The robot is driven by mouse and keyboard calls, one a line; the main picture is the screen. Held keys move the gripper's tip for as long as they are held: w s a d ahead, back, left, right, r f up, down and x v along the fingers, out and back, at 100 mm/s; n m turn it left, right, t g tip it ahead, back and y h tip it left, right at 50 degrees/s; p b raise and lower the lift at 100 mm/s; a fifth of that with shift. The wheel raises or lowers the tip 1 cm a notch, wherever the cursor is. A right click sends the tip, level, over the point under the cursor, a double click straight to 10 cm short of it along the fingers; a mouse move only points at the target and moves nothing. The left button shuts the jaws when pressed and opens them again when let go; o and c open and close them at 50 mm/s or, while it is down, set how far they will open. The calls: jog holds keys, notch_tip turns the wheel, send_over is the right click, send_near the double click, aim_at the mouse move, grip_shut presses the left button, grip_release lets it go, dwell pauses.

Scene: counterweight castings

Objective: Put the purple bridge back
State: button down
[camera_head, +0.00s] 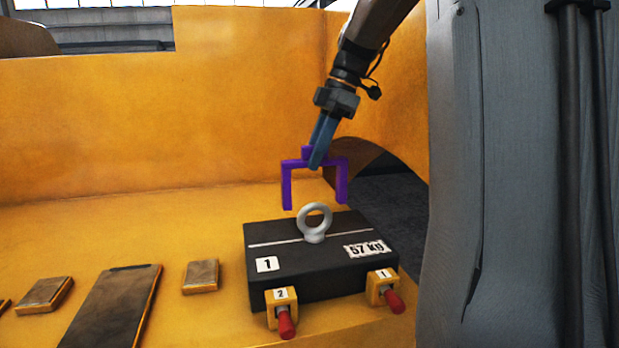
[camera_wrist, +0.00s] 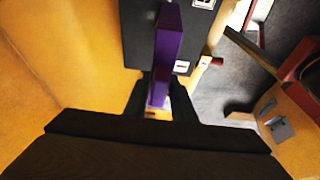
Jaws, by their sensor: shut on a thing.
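The purple bridge (camera_head: 316,162) is an upside-down U with two legs and a small grip on top. My gripper (camera_head: 318,158) is shut on that top grip and holds the bridge in the air. The bridge hangs upright above the black casting (camera_head: 290,268), apart from it. In the wrist view the bridge (camera_wrist: 169,45) extends from between the dark fingers over the casting (camera_wrist: 138,40).
Two yellow clamps with red handles, marked 2 (camera_head: 282,310) and 1 (camera_head: 383,290), sit at the casting's front edge. Flat metal plates (camera_head: 112,305) lie on the yellow floor to the left. A yellow wall (camera_head: 150,125) rises behind. A grey column (camera_head: 520,180) fills the right.

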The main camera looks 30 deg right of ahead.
jog(key=shift+r, duration=0.75)
jog(key=shift+r+p, duration=0.35)
jog(key=shift+p, duration=0.2)
